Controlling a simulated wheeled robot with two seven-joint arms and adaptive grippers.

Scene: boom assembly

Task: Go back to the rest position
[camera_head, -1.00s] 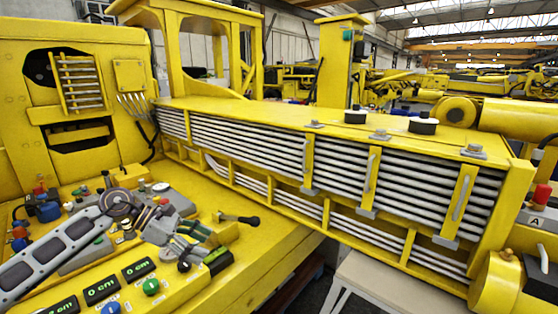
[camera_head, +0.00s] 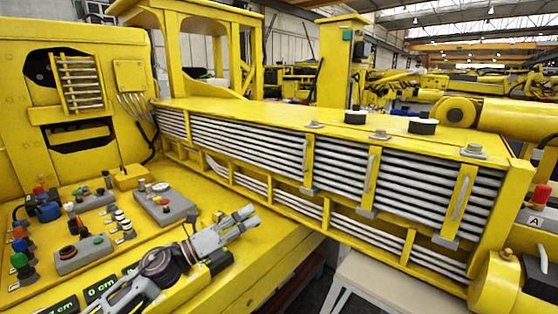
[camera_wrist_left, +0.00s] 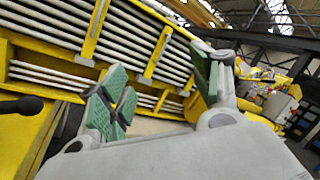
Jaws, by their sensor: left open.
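My left gripper (camera_head: 246,222) is over the front right part of the yellow control panel in the head view, its arm coming in from the bottom edge. It points right, towards the boom. In the left wrist view my left gripper (camera_wrist_left: 162,90) is open, with green pads on both fingers and nothing between them. The yellow control panel (camera_head: 215,190) carries grey boxes with buttons and knobs. The gripper and arm hide part of its front row. My right gripper is not in view.
A long yellow boom (camera_head: 290,112) with grey bars along its side stands beyond the panel. A black lever handle (camera_wrist_left: 22,106) is at the left of the left wrist view. A pale table (camera_head: 375,290) stands below the boom. Digital displays (camera_head: 100,288) line the panel front.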

